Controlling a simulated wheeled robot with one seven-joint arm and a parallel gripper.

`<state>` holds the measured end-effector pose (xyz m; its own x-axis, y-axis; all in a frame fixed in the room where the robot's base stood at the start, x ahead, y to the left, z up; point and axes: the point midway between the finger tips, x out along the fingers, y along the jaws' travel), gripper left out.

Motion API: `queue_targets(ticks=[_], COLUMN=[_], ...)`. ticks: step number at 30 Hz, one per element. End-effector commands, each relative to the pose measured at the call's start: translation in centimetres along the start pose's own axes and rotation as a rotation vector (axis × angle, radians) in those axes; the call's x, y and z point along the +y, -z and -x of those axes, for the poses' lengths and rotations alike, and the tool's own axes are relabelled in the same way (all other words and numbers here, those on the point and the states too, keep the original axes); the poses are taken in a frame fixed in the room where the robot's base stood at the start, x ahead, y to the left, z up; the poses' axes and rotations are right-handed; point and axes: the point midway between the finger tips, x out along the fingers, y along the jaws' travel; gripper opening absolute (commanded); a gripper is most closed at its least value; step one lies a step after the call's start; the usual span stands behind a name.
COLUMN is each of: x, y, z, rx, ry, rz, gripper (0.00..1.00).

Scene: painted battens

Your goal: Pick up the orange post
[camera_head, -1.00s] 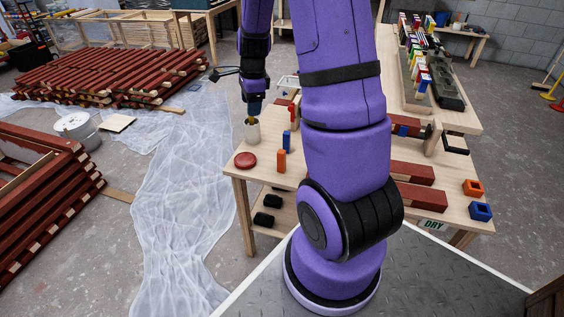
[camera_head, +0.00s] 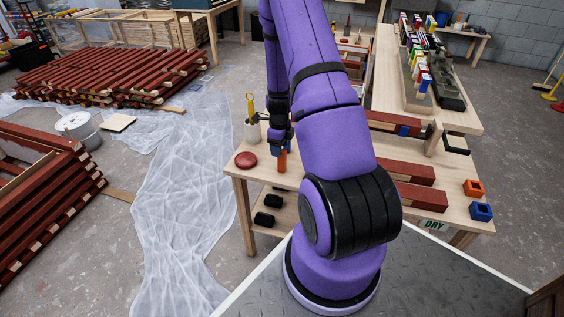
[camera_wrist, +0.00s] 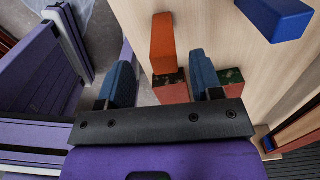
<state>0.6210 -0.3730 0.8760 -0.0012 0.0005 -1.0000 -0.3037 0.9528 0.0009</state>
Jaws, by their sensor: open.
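The orange post (camera_head: 282,161) stands upright near the front left part of the wooden table, directly below my gripper in the head view. In the wrist view the orange post (camera_wrist: 163,42) lines up with the gap between my two blue fingers, and neither finger visibly touches it. My gripper (camera_wrist: 162,76) is open with nothing held; in the head view my gripper (camera_head: 278,146) is low over the table and its fingertips are hard to make out. A blue post (camera_wrist: 276,17) is to the right of the orange one in the wrist view.
A red disc (camera_head: 246,160) lies left of the post. A pale cup (camera_head: 253,130) with a yellow-handled tool stands behind the disc. Red battens (camera_head: 404,168) and orange and blue square blocks (camera_head: 473,188) are on the right. The table's front left edge is close.

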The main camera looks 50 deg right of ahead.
Motion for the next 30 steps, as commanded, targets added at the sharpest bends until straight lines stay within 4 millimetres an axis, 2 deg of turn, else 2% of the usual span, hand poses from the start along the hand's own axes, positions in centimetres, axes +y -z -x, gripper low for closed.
queue_targets(ticks=[5,16,25,26,30], x=[-0.1,-0.4,-0.4,-0.4,-0.4], y=[0.0,0.2,0.2,0.2,0.2], z=[-1.0,-5.3,-5.7,-5.7,-5.7], rx=[0.0,-0.001,-0.001,-0.001,-0.001], ry=[0.0,0.0,0.001,0.001,0.001], rz=[0.0,0.002,0.002,0.002,0.002], gripper=[0.6,0.6,0.6,0.57,0.25])
